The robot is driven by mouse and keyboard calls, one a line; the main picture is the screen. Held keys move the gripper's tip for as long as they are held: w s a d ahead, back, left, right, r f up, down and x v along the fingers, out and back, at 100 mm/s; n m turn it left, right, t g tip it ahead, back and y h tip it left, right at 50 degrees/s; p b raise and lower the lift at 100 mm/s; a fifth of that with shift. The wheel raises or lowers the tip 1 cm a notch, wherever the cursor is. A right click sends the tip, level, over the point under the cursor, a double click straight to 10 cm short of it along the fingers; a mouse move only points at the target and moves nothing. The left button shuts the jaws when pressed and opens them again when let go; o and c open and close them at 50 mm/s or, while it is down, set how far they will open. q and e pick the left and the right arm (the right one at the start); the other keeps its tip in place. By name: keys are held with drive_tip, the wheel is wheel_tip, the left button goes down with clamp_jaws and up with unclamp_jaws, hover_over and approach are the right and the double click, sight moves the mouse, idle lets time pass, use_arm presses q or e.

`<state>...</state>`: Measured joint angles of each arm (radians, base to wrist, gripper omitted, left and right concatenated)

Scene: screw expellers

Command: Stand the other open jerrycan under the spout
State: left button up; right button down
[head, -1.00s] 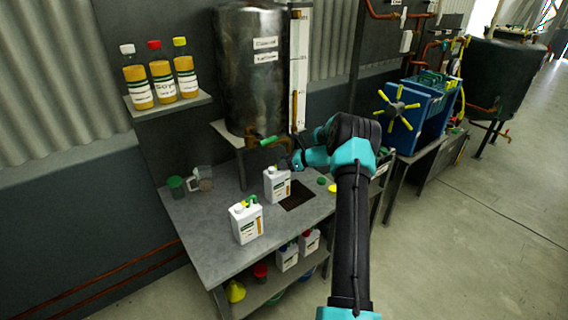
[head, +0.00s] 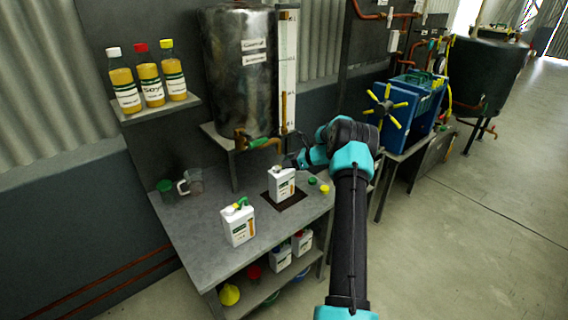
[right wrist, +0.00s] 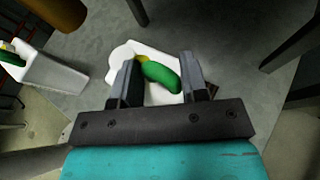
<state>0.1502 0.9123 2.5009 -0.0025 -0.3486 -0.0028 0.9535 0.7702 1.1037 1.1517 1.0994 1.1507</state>
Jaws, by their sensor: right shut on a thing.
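A white jerrycan (head: 281,186) is upright at the dark square mat (head: 293,203) on the bench, below and to the right of the tank's brass spout (head: 242,141) with its green lever (head: 267,143). My right gripper (right wrist: 165,78) is shut on its green handle (right wrist: 162,77); its white top shows beneath in the right wrist view. I cannot tell whether its base touches the mat. A second white jerrycan (head: 238,226), with green and yellow on top, stands on the bench to the left. It also shows in the right wrist view (right wrist: 48,72). My left gripper is out of view.
A green cap (head: 312,181) and a yellow cap (head: 324,189) lie right of the mat. A clear jug (head: 192,182) and a green-lidded cup (head: 167,190) stand at the back left. The metal tank (head: 238,75) is above. More jerrycans (head: 281,258) are on the lower shelf.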

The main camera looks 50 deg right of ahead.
drive_tip(key=shift+s+d, duration=0.35)
drive_tip(key=shift+d, duration=0.1)
drive_tip(key=c, duration=0.6)
unclamp_jaws()
drive_tip(key=shift+o, duration=0.2)
drive_tip(key=shift+s, duration=0.1)
drive_tip(key=v, duration=1.7)
drive_tip(key=shift+r, duration=0.2)
